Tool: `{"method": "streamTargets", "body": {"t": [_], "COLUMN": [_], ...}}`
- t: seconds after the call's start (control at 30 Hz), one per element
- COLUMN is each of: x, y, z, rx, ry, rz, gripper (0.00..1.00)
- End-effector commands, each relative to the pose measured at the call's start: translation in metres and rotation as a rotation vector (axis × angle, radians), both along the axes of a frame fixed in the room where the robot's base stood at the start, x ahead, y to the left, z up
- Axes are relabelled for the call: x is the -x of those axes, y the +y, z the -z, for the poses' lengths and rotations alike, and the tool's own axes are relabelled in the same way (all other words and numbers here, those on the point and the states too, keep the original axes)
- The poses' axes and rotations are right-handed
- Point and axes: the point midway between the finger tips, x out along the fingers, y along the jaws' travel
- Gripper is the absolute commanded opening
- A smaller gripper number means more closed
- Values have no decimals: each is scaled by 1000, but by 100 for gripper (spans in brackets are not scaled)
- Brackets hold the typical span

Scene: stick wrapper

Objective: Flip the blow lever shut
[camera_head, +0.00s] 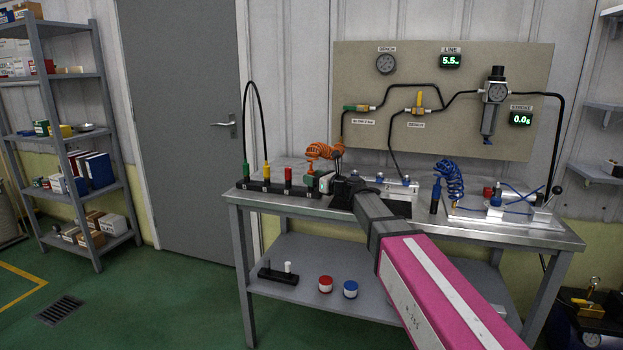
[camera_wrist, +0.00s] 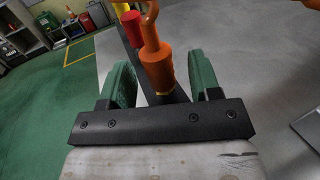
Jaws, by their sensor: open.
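The wall panel (camera_head: 365,60) carries two levers on black pipes. A green lever (camera_head: 356,108) lies level, in line with its pipe, above a small label that is too small to read surely; it seems to be the blow lever. A yellow lever (camera_head: 420,99) stands upright farther right. My gripper (camera_head: 330,184) is low over the bench's left part, below the panel and apart from both levers. In the wrist view its green fingers (camera_wrist: 162,88) are spread either side of an orange fitting (camera_wrist: 157,68), with gaps showing. Neither lever shows in the wrist view.
An orange coiled hose (camera_head: 321,150) rises beside my gripper. A black rack (camera_head: 262,187) with coloured plugs stands at the bench's left. A blue coil (camera_head: 450,180) and a fixture stand right. The regulator (camera_head: 493,95) hangs right of the levers. A black hose loops up left.

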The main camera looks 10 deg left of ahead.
Motion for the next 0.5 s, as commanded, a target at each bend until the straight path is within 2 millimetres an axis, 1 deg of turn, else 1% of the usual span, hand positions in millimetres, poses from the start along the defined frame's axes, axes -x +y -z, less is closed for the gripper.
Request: {"method": "streamTargets", "body": {"t": [0.03, 0.1, 0.33, 0.37, 0.4, 0.47, 0.5], "x": [-6, -8, -7, -7, -7, -7, -7], "y": [8, 13, 14, 14, 14, 14, 14], "z": [0, 0, 0, 0, 0, 0, 0], "rx": [0, 0, 0, 0, 0, 1, 1], "ry": [0, 0, 0, -1, -1, 0, 0], "rz": [-1, 0, 0, 0, 0, 0, 0], "gripper": [57, 57, 57, 51, 38, 18, 5]}}
